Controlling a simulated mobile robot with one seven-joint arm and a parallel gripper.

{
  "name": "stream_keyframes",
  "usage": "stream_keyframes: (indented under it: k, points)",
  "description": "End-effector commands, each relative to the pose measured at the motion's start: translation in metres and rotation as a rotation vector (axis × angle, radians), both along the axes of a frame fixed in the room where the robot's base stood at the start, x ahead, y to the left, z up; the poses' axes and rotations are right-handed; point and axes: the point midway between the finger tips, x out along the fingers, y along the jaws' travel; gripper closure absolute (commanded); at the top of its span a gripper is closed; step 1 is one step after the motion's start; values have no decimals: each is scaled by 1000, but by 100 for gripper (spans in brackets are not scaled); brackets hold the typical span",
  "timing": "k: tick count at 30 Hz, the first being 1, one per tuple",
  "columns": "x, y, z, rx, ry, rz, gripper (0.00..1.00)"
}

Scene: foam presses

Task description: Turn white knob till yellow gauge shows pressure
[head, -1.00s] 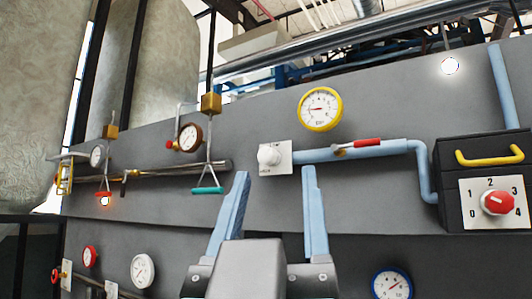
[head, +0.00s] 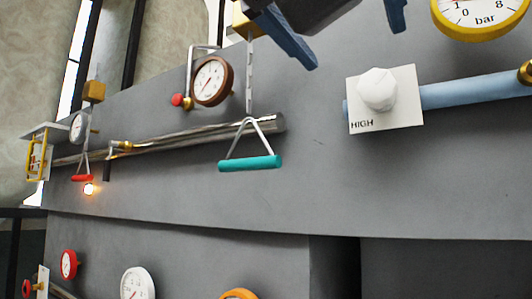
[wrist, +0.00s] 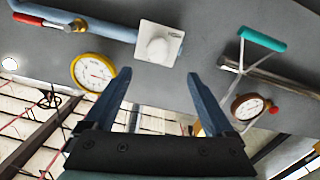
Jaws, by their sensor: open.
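The white knob (head: 377,90) sits on a white plate (head: 395,122) marked HIGH, on the grey wall at the right of the head view. The knob also shows in the wrist view (wrist: 158,48), ahead of and between my fingers. The yellow gauge (head: 482,14) is cut off at the top right of the head view; it shows whole in the wrist view (wrist: 93,73), left of my fingers. Its needle is not clearly readable. My gripper (head: 352,40) is open and empty, above and apart from the knob; its fingers also show in the wrist view (wrist: 157,90).
A blue pipe (head: 470,92) runs right from the knob plate. A teal handle (head: 250,163) hangs left of the knob, with a brown gauge (head: 211,80) and a metal pipe (head: 190,138) near it. The wall below the knob is bare.

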Motion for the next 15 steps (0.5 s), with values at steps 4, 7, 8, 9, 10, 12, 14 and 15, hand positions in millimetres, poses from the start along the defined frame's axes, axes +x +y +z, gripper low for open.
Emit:
stream_keyframes:
  k: [4,7,8,9,10,12,14,15]
  points:
    - [12,-8,2,2,6,-1,11]
    - [27,-18,3,2,6,-1,11]
    - [33,-21,3,1,8,0,11]
    - [40,-26,4,0,6,0,11]
    - [45,-30,3,2,6,-1,11]
    - [58,-39,4,1,7,-1,11]
    - [68,-46,4,1,5,-1,11]
    - [74,-50,4,1,5,-1,11]
